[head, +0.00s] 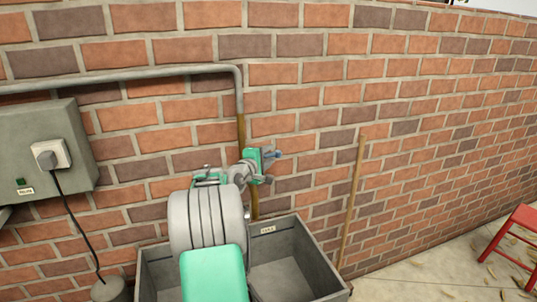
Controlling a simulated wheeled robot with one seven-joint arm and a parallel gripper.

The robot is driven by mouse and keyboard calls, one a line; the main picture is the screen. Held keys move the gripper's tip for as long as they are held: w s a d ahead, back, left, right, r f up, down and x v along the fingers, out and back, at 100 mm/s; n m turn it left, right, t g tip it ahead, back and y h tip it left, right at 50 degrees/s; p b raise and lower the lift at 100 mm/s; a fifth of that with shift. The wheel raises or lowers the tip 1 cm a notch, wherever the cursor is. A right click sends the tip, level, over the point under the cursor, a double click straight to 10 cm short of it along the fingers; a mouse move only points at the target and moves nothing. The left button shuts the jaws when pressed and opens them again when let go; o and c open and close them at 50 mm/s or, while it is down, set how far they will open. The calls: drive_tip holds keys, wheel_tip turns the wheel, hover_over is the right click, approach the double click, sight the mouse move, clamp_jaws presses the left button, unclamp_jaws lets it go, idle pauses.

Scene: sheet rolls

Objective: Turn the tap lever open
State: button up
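A small blue piece (272,154), apparently the tap lever, shows against the brick wall above the grey trough (318,258). My green and grey arm reaches up from the bottom and covers most of the tap. My gripper (259,168) is at the wall end of the arm, close beside the blue piece. I cannot tell whether it touches it, and its fingers are too small and overlapped to show whether they are open or shut. A brown upright pipe (240,107) comes down the wall behind my gripper.
A grey box (48,133) with a plug and dark cable is on the wall at left. A grey pipe (150,73) runs along the wall. A wooden pole (352,200) leans at the wall right of the trough. A red stool (517,240) stands at far right.

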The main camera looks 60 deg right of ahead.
clamp_jaws()
idle(1.3)
